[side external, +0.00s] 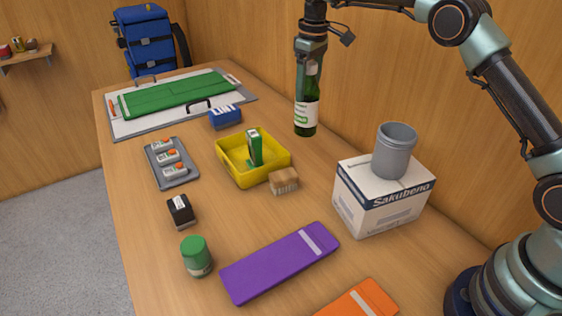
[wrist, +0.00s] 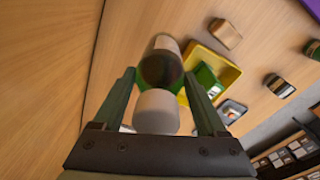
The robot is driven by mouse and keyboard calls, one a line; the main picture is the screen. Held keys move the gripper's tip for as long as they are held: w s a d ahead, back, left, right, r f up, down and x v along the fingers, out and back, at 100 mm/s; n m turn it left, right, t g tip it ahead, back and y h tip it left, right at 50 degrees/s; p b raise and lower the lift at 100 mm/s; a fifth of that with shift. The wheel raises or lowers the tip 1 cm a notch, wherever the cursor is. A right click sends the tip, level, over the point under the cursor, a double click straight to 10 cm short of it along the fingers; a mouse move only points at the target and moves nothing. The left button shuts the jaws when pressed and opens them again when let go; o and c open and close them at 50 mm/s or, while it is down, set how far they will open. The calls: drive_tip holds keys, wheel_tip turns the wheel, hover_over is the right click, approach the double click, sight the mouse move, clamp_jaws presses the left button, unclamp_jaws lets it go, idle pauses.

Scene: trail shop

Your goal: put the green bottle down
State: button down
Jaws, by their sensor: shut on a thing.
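The green bottle (side external: 306,115) hangs upright below my gripper (side external: 311,58) in the side view. It has a white label and a pale cap. My gripper is shut on its upper part. The bottle's base is close to the wooden table top (side external: 335,150), behind the yellow tray; I cannot tell whether it touches. In the wrist view, the bottle (wrist: 160,68) is seen from its white cap end, between the two fingers of my gripper (wrist: 160,82).
The yellow tray (side external: 232,168) with a green and white box is left of the bottle. A brown block (side external: 284,181) is in front. The white carton (side external: 380,210) bearing a grey cup (side external: 394,150) stands to the right. The wooden wall is close behind.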

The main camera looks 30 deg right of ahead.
drive_tip(key=s+a+r, duration=0.4)
drive_tip(key=a, duration=0.4)
drive_tip(key=s+a+r+m, duration=0.1)
drive_tip(key=s+a+r, duration=0.3)
drive_tip(key=a, duration=0.4)
drive_tip(key=s+a+r, duration=0.3)
drive_tip(key=s+a, duration=0.1)
drive_tip(key=a, duration=0.4)
wheel_tip(320, 180, down, 19)
drive_tip(key=shift+a, duration=0.15)
unclamp_jaws()
drive_tip(key=shift+s, duration=0.1)
drive_tip(key=shift+r, duration=0.1)
